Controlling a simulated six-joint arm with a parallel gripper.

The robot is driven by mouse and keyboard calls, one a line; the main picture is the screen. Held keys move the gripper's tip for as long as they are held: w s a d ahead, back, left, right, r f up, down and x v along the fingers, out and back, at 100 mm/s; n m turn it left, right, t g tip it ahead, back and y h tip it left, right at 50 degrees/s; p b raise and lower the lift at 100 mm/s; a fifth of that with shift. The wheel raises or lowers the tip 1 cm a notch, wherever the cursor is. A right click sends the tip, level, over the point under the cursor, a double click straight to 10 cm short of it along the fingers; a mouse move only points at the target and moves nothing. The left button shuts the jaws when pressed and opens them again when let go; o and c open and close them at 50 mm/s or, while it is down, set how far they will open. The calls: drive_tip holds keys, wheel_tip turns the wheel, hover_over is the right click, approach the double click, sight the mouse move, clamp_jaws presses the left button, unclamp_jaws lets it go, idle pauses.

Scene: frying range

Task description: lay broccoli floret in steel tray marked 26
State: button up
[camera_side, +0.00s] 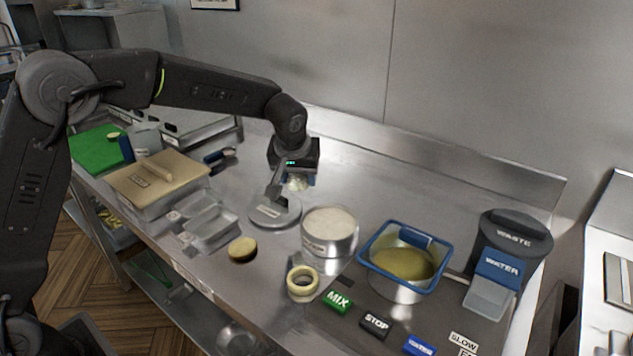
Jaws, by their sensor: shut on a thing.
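My gripper (293,184) is shut on a small pale lump (298,184), which I take to be the broccoli floret. The fingers and its small size hide most of its shape. It is held above the counter, over or just behind a round grey disc-like piece (270,214) with a label. Small shallow steel trays (212,232) stand on the counter to the left of the gripper. I cannot read the number 26 on any of them.
A round steel container of white stuff (330,224) stands right of the gripper. Beyond it are a blue-rimmed basin of yellowish batter (366,262) and a WASTE bin (512,237). A wooden-lidded box (150,194) stands left.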

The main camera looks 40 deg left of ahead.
drive_tip(key=s+a+f+n, duration=0.15)
drive_tip(key=s+a, duration=0.25)
drive_tip(key=a, duration=0.9)
drive_tip(key=n+g+y, duration=0.1)
drive_tip(key=n+y, duration=0.1)
drive_tip(key=n, duration=0.1)
hover_over(199, 210)
drive_tip(key=f, duration=0.2)
drive_tip(key=shift+h, duration=0.3)
drive_tip(key=shift+f, duration=2.35)
drive_tip(key=o, duration=0.8)
wheel_tip(199, 210, up, 7)
